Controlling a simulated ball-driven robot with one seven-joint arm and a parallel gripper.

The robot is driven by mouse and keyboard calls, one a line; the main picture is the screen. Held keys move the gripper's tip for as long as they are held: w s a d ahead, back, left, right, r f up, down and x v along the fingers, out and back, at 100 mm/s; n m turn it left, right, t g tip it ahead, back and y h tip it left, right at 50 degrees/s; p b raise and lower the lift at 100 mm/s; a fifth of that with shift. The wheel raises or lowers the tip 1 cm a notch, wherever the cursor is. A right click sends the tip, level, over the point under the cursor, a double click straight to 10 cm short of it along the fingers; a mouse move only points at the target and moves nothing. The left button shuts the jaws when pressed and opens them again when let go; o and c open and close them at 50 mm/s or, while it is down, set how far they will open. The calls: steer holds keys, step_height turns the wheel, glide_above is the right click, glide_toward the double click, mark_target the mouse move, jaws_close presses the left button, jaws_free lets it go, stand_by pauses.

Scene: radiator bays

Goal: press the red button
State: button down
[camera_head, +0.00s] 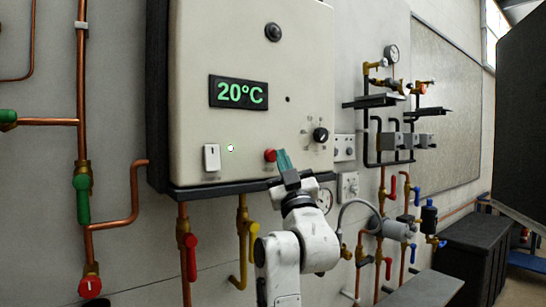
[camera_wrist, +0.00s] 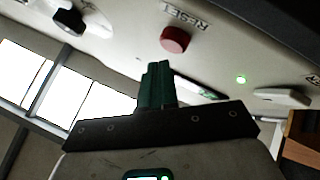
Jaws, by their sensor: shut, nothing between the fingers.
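The red button (camera_head: 270,155) is on the lower front of the cream control box (camera_head: 200,110), left of a black knob. In the wrist view the red button (camera_wrist: 175,39) stands out from the panel under the label RESET. My gripper (camera_head: 283,158) has teal fingers, shut with nothing between them, just right of the button in the head view. In the wrist view the shut fingertips (camera_wrist: 158,68) point toward the panel, below and slightly left of the button. A gap shows between them in that view; the exact depth is hard to tell.
A display (camera_head: 238,93) reads 20°C. A white switch (camera_head: 212,157) and a lit green lamp (camera_head: 230,148) are left of the button; a black knob (camera_head: 321,134) is right. Copper pipes (camera_head: 82,120) with valves run left, more pipework right. A dark panel (camera_head: 520,110) fills the far right.

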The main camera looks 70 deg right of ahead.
steer(key=shift+s+a+p, duration=0.1)
steer(key=shift+s+a, duration=0.35)
steer(key=shift+s, duration=0.25)
steer(key=shift+s+a+p, duration=0.15)
steer(key=shift+s+a, duration=0.25)
steer(key=shift+s, duration=0.35)
steer(key=shift+s+a+p, duration=0.1)
steer(key=shift+s+a, duration=0.35)
steer(key=shift+s, duration=0.25)
